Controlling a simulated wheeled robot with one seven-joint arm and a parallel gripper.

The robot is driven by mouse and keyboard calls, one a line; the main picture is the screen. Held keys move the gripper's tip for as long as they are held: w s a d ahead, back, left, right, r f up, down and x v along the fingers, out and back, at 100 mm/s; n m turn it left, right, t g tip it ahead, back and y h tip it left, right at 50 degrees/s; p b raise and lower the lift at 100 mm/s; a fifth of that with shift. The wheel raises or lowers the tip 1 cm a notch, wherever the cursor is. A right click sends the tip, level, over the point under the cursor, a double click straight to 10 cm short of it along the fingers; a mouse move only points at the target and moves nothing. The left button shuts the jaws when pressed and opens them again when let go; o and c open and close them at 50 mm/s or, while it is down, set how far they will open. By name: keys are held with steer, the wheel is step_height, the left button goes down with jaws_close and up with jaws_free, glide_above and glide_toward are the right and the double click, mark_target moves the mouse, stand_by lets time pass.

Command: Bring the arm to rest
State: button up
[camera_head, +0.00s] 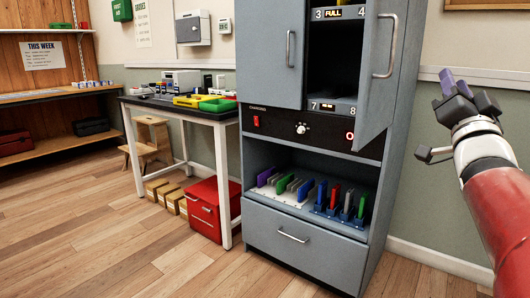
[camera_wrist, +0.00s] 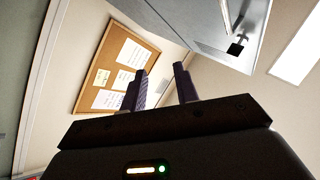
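My gripper (camera_head: 455,85) is raised at the right of the head view, in front of the wall and to the right of the grey cabinet (camera_head: 300,250). Its two purple fingers point up and to the left. In the wrist view the fingers (camera_wrist: 160,90) stand apart with nothing between them. My gripper is open and empty and touches nothing that I can see. My red and white arm rises from the lower right corner.
The cabinet's upper right door (camera_head: 385,75) stands open towards my arm. Phones in several colours stand in racks on its lower shelf (camera_head: 265,200). The floor in front is clear.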

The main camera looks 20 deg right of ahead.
steer(key=w+a+f+n+g+y+p, duration=0.1)
steer(key=w+a+f+n+g+y, duration=0.2)
steer(key=a+f, duration=0.5)
steer(key=w+a+f+g+y+p, duration=0.1)
steer(key=w+a+f+g+y, duration=0.2)
steer(key=a+f, duration=0.5)
steer(key=s+a+f+n+g+y+p, duration=0.1)
steer(key=s+a+f+n+g+y, duration=0.5)
steer(key=s+a+f, duration=0.9)
step_height(320, 180, down, 3)
steer(key=a+n+g, duration=0.3)
steer(key=g, duration=0.1)
steer(key=shift+d, duration=0.1)
steer(key=shift+c, duration=0.2)
